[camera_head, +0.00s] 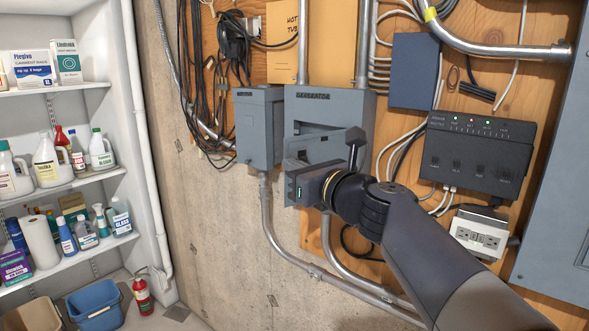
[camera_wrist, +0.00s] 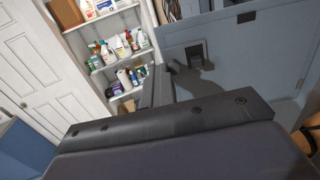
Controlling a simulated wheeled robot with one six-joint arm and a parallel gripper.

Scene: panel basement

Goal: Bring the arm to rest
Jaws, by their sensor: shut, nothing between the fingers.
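My arm reaches in from the lower right of the head view and ends in my gripper (camera_head: 293,181), in front of the lower part of a grey box marked as a generator box (camera_head: 302,108). In the wrist view my gripper (camera_wrist: 158,86) shows as dark fingers beyond the wide dark gripper body. The fingers are shut and empty. Whether they touch the box cannot be told. In the wrist view a grey panel surface with a dark fitting (camera_wrist: 188,72) lies to the right of the fingers. My gripper and wrist hide the lower part of the generator box.
A smaller grey box (camera_head: 259,128), a blue box (camera_head: 414,71), a black unit with lights (camera_head: 478,153) and an outlet (camera_head: 479,232) share the wall with pipes and cables. Shelves (camera_head: 62,187) of bottles stand left. A fire extinguisher (camera_head: 143,294) and blue bucket (camera_head: 95,305) stand below.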

